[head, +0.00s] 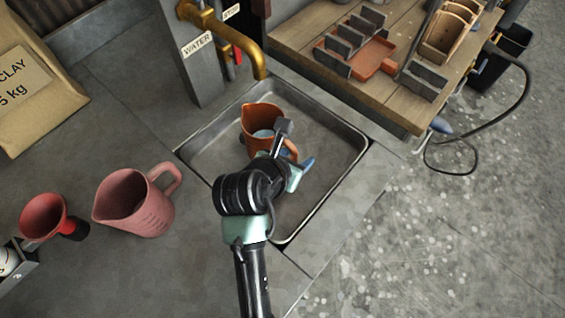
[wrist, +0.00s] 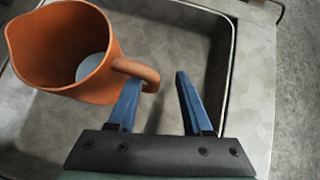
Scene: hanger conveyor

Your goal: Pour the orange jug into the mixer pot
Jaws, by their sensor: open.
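The orange jug (head: 258,118) stands upright in the metal sink, below the tap, with pale liquid inside. In the wrist view the jug (wrist: 62,45) is at the upper left, its handle (wrist: 140,71) pointing toward my gripper (wrist: 158,82). The blue fingers are apart. The left finger overlaps the handle's lower part, and the handle's outer bend shows just right of that finger. I cannot tell whether they touch. In the head view my gripper (head: 286,160) is at the jug's handle side, partly hidden by my wrist. I see no mixer pot.
The sink (head: 335,180) has raised rims around the jug. A brass tap (head: 232,38) hangs over it. A pink jug (head: 136,203) and a red funnel (head: 50,218) stand at left. A clay bag (head: 35,85) is upper left. A wooden bench (head: 400,100) holds racks at upper right.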

